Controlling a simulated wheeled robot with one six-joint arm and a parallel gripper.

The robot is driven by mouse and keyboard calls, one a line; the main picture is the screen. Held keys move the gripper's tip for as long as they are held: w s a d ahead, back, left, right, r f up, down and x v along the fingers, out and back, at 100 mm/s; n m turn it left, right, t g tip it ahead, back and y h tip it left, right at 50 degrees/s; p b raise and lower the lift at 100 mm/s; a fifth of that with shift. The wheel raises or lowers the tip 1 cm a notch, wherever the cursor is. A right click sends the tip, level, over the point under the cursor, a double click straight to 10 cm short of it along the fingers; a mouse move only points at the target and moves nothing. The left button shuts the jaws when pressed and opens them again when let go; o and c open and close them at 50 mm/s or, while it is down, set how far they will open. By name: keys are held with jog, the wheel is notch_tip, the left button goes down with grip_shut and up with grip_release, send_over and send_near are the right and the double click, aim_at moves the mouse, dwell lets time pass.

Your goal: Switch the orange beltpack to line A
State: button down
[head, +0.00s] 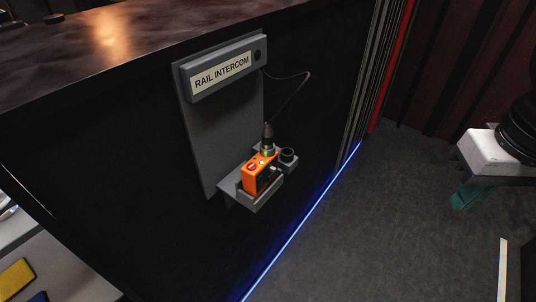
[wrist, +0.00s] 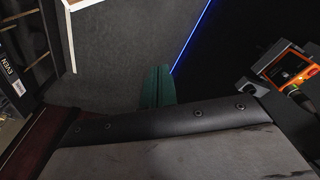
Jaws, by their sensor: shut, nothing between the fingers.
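The orange beltpack (head: 252,180) sits in a grey holder (head: 265,200) on a panel under a "RAIL INTERCOM" sign. Its top face carries a small red and white marking; line labels are too small to read. A black cable with a plug (head: 268,135) rises behind it. The beltpack also shows at the right edge of the wrist view (wrist: 290,69), with a lit red spot. My gripper (head: 461,202), with teal fingers, is at the right of the head view, well apart from the beltpack. Its teal fingers (wrist: 158,72) are together and empty in the wrist view.
The grey backplate (head: 215,140) is fixed to a dark counter front. A blue light strip (head: 300,225) runs along the counter's foot. Grey floor (head: 400,220) lies open between counter and gripper. A yellow item (head: 16,278) lies at lower left.

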jog(key=w+a+f+n+g+y, duration=0.35)
jog(key=w+a+g+y, duration=0.25)
jog(key=w+a+y, duration=0.25)
jog(key=w+a+f+y, duration=0.2)
jog(key=w+f+y, duration=0.1)
jog(key=w, duration=0.3)
jog(key=w+a+f+m+t+y, duration=0.1)
jog(key=w+f+y, duration=0.3)
jog(key=w+y, duration=0.2)
jog(key=shift+w+a+f, duration=0.3)
jog(key=shift+w+a, duration=0.1)
jog(key=shift+w, duration=0.05)
